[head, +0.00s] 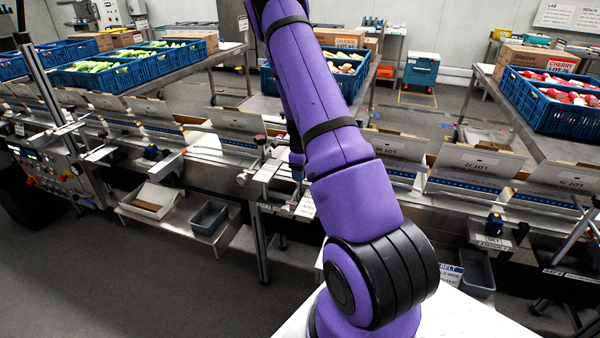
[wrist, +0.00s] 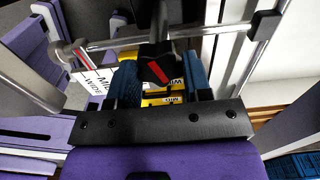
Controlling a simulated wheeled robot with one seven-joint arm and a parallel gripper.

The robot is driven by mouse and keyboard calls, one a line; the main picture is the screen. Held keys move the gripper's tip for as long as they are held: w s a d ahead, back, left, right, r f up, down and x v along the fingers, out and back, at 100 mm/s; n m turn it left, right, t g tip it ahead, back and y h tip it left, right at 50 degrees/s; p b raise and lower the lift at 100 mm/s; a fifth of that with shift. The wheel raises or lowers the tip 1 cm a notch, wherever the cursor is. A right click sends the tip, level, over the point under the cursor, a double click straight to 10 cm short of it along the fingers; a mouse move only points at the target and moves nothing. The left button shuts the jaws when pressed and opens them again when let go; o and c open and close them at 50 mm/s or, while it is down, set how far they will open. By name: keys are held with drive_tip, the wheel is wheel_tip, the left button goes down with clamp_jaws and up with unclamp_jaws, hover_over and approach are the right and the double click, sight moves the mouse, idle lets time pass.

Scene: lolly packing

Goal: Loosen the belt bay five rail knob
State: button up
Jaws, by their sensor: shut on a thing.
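In the wrist view, a black knob with a red pointer mark (wrist: 158,70) sits just below a shiny metal rail rod (wrist: 215,32). My gripper (wrist: 161,84) is at this knob, with one blue finger pad on each side of it, shut on it. Yellow labels, one reading MID (wrist: 163,101), show behind and between the fingers. A white card reading MID and WIDE (wrist: 92,80) is at the left. In the head view my purple arm reaches over the belt and hides my gripper and the knob. I cannot read a bay number.
A belt line with open cartons (head: 480,160) runs across the head view. Blue crates (head: 120,72) of lollies stand on tables behind it. Grey bins (head: 209,217) sit on low shelves in front. The floor at front left is clear.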

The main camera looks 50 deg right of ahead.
drive_tip(key=n, duration=0.4)
drive_tip(key=shift+d+n, duration=0.1)
drive_tip(key=shift+n, duration=0.2)
drive_tip(key=n, duration=0.4)
drive_tip(key=shift+w+n, duration=0.1)
drive_tip(key=shift+n, duration=0.2)
drive_tip(key=n, duration=0.4)
drive_tip(key=shift+w+n, duration=0.1)
drive_tip(key=shift+n, duration=0.2)
drive_tip(key=n, duration=0.4)
drive_tip(key=shift+w+n, duration=0.1)
drive_tip(key=shift+n, duration=0.2)
drive_tip(key=o, duration=0.9)
wheel_tip(320, 180, up, 11)
drive_tip(key=shift+f, duration=0.1)
